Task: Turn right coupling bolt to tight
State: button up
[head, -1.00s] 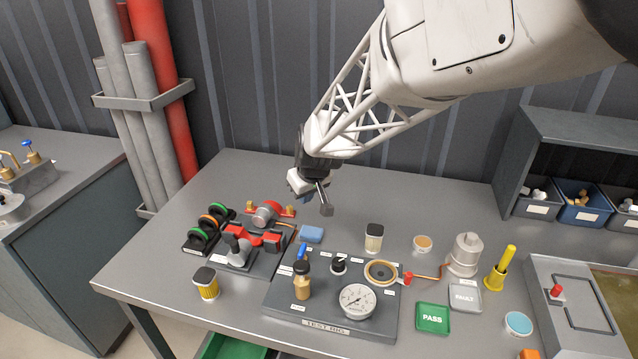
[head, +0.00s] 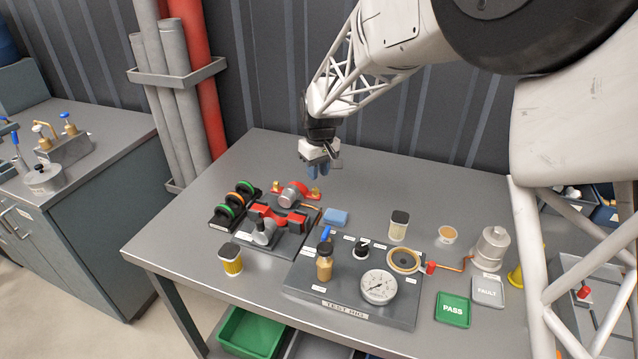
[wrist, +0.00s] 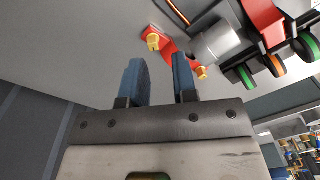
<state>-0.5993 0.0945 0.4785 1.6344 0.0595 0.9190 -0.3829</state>
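The red coupling (head: 304,188) carries a silver cylinder (head: 292,196) and two brass bolts, at the back of the dark pump plate. The right coupling bolt (head: 316,193) is at its right end. In the wrist view the coupling looks turned around, and what seems the same bolt (wrist: 153,42) is at upper left, with the other bolt (wrist: 202,72) to its lower right. My gripper (head: 318,173) is above and behind the right bolt, fingers pointing down. Its blue fingers (wrist: 159,72) are apart with nothing between them, and do not touch the bolt. The bolt's tightness cannot be told.
Green and orange rings (head: 231,204) stand left of the coupling. A red-handled grey pump (head: 264,232) is in front. The table behind the coupling is clear.

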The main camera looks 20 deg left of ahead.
aim_at(315, 188)
jog(key=w+a+f+g+h, duration=0.1)
jog(key=w+a+g+h, duration=0.1)
jog(key=w+a+h, duration=0.2)
jog(key=shift+w+a+f, duration=0.2)
jog(key=shift+w+a, duration=0.15)
jog(key=shift+w, duration=0.05)
dwell(0.4)
jog(key=shift+x, duration=3.9)
jog(key=shift+s+d, duration=0.1)
jog(key=shift+c, duration=0.4)
grip_shut()
